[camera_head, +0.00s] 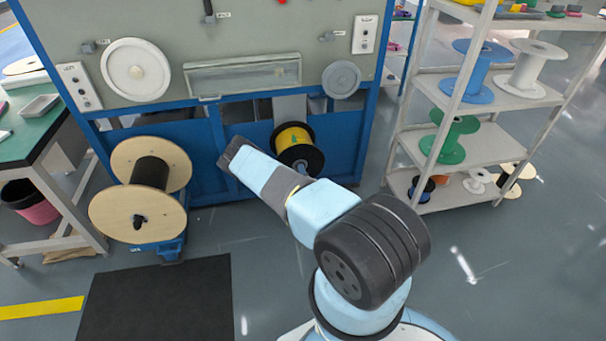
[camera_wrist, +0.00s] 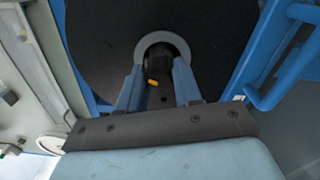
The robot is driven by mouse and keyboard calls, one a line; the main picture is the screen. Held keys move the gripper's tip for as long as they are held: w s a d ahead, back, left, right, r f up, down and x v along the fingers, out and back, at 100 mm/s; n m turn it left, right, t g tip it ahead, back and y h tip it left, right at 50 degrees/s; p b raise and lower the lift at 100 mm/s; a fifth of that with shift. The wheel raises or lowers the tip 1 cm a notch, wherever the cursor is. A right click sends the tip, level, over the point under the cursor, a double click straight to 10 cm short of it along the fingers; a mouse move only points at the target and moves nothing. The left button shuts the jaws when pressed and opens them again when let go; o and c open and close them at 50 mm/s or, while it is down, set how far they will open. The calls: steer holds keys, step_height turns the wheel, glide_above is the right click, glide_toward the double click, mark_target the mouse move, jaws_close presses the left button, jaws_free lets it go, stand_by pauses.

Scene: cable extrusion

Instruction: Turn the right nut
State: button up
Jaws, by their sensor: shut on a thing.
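The right spool, black-flanged with yellow cable (camera_head: 292,136), is mounted low on the front of the blue machine. In the wrist view its black flange (camera_wrist: 95,45) fills the top. A light grey ring surrounds the spool's centre, where the dark right nut (camera_wrist: 158,58) sits. My gripper (camera_wrist: 158,72) has its two blue fingers on either side of the nut and is shut on it. A small orange mark shows just below the nut. In the head view my arm hides the nut, and I cannot make out the contact there.
A wooden-flanged spool with black cable (camera_head: 150,172) stands at the machine's left. The blue machine frame (camera_head: 205,150) backs the spools, and a blue tubular handle (camera_wrist: 285,70) is close on the right in the wrist view. A shelf rack (camera_head: 480,150) stands right. Floor lies open between.

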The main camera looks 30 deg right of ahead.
steer(key=n, duration=0.4)
steer(key=shift+s+d+f, duration=0.15)
steer(key=shift+s+d, duration=0.2)
steer(key=shift+d, duration=0.1)
stand_by(0.3)
steer(key=o, duration=1)
steer(key=shift+w, duration=0.1)
steer(key=shift+o, duration=0.2)
steer(key=shift+w+a, duration=0.1)
steer(key=shift+a, duration=0.15)
steer(key=v, duration=1.4)
steer(key=shift+w, duration=0.1)
